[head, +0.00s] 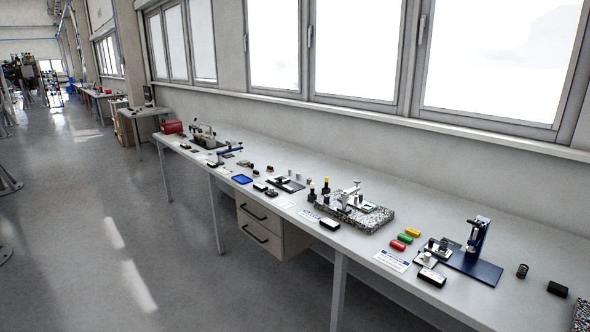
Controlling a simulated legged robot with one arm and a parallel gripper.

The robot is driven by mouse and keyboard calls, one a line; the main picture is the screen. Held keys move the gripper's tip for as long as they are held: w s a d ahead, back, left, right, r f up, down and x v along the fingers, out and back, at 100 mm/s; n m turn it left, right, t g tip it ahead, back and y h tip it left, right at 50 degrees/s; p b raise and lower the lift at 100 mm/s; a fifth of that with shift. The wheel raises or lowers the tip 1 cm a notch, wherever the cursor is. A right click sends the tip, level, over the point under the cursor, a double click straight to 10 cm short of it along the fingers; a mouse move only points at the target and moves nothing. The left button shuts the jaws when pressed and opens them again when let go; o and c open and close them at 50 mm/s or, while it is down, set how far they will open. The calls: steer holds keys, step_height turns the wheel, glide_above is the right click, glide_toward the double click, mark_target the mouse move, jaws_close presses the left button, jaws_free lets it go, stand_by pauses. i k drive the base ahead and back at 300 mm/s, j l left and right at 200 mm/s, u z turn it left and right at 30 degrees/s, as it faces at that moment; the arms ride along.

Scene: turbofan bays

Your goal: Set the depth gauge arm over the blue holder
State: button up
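A long grey workbench (225,145) runs along the window wall. Near its right end stands a dark blue stand (478,238) with an upright column and a flat blue base plate (478,270). A small grey metal fixture (440,246) sits at the left of this base. Further left, a speckled stone plate (368,221) carries a metal gauge-like fixture (348,196). A small flat blue tray (241,179) lies near the front edge further along. At this size I cannot tell which part is the depth gauge arm or which is the blue holder. My gripper is not in view.
Red (397,245), yellow (412,233) and green (405,238) blocks lie left of the blue stand. A black-and-white box (432,277) is at the front edge. A drawer unit (262,228) hangs under the bench. The floor (110,230) at left is clear.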

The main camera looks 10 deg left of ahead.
mark_target(230, 149)
steer(key=i+j+u, duration=0.35)
steer(key=i, duration=0.15)
steer(key=i+j+u, duration=0.15)
steer(key=i+u, duration=0.15)
steer(key=i, duration=0.25)
steer(key=i+u, duration=0.35)
steer(key=i, duration=1.15)
steer(key=i+j, duration=0.1)
steer(key=i, duration=0.85)
steer(key=i+z, duration=0.25)
steer(key=i, duration=0.2)
steer(key=i+j+z, duration=0.3)
steer(key=i, duration=0.15)
steer(key=i+j+z, duration=0.25)
steer(key=i, duration=0.15)
steer(key=l, duration=0.1)
